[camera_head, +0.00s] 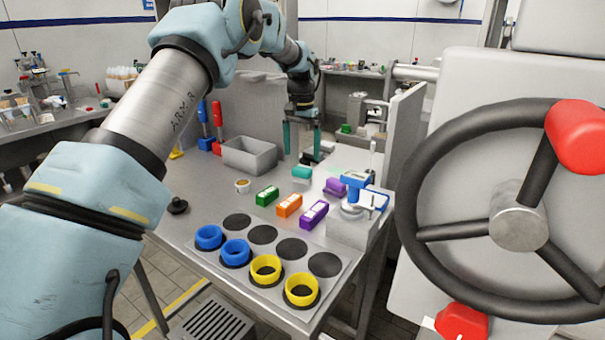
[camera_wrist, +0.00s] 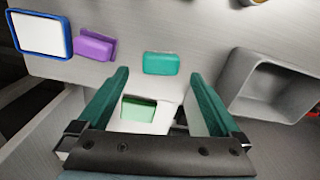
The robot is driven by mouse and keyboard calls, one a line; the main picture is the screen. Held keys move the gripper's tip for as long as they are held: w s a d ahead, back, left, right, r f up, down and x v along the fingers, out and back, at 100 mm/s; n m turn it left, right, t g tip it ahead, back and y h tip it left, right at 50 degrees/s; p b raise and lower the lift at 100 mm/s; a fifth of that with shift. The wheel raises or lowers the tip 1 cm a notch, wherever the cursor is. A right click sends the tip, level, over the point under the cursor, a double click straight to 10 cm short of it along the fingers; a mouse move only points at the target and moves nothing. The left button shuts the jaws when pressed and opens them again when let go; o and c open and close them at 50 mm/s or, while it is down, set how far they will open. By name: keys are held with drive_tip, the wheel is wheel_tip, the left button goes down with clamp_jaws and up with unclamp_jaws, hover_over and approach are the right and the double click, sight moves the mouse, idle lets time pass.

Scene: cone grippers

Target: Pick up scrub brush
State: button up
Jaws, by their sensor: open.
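I cannot tell for sure which item is the scrub brush. A teal block-shaped item (camera_head: 301,173) lies on the table below and in front of my gripper (camera_head: 302,143). In the wrist view, the teal item (camera_wrist: 161,64) is just beyond the gap between my fingertips (camera_wrist: 158,78). A purple item (camera_head: 335,186) lies to its right in the head view; it also shows in the wrist view (camera_wrist: 95,47). A green-topped item (camera_wrist: 138,110) shows between my fingers, partly hidden by my gripper. My gripper is open, empty and raised above the table's back part.
A grey bin (camera_head: 250,155) stands left of my gripper; the wrist view shows it too (camera_wrist: 264,88). Green, orange and purple boxes (camera_head: 289,205) lie nearer the front. A grey upright panel (camera_head: 403,140) borders the right side. A blue-framed white item (camera_wrist: 41,33) is left in the wrist view.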

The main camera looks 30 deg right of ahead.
sight(301, 170)
drive_tip(key=shift+w+f+p, duration=0.15)
drive_tip(key=shift+f+p, duration=1.4)
drive_tip(key=shift+f, duration=2.35)
drive_tip(key=c, duration=1.3)
drive_tip(key=shift+o, duration=0.2)
wheel_tip(301, 170, up, 10)
drive_tip(key=b, duration=0.3)
